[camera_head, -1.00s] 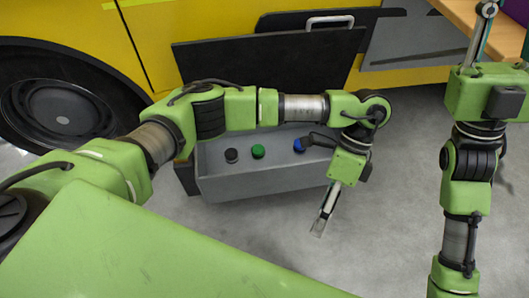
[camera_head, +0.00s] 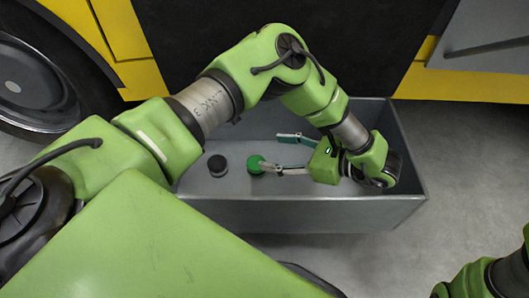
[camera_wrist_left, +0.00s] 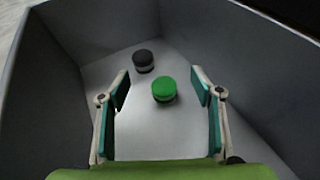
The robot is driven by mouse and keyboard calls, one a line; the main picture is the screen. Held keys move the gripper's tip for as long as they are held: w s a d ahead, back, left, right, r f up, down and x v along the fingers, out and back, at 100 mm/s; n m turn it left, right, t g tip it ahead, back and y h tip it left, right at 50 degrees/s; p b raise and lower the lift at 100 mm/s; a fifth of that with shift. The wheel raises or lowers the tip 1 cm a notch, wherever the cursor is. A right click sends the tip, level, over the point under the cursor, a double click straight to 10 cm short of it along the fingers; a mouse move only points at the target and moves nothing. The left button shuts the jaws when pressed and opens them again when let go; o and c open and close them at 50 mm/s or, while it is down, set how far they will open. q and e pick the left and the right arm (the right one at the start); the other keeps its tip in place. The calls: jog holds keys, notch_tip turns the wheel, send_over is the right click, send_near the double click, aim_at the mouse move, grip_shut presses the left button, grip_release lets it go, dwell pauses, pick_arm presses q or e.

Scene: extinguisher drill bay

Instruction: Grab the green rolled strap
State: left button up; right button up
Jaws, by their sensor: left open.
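The green rolled strap (camera_head: 255,164) is a short round roll on the floor of the grey bin. In the left wrist view the strap (camera_wrist_left: 164,91) lies in the gap between the fingers, near the tips, with space on both sides. My left gripper (camera_head: 273,152) is inside the bin, reaching in from the right. The same gripper (camera_wrist_left: 160,84) is open and empty in the left wrist view. In the head view its nearer fingertip overlaps the strap's edge; contact cannot be told. My right gripper is out of view.
A black roll (camera_head: 217,165) lies left of the green one and farther off in the wrist view (camera_wrist_left: 144,61). The bin's walls (camera_head: 310,213) enclose the gripper. A yellow vehicle (camera_head: 455,86) with a dark wheel stands behind.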

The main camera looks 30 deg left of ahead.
pick_arm(q)
jog(key=f, duration=0.1)
jog(key=b, duration=0.6)
send_near(256, 165)
jog(key=a+f, duration=0.2)
jog(key=a, duration=0.1)
jog(key=shift+w+f, duration=0.3)
jog(key=shift+w, duration=0.05)
jog(key=shift+f+b+x, duration=0.2)
jog(key=shift+b+x, duration=0.5)
jog(key=shift+x, duration=0.35)
jog(key=shift+a, duration=0.15)
jog(key=b+x, duration=0.3)
jog(key=x, duration=0.2)
jog(key=shift+c, duration=0.3)
jog(key=c, duration=1.3)
jog(key=shift+r, duration=0.15)
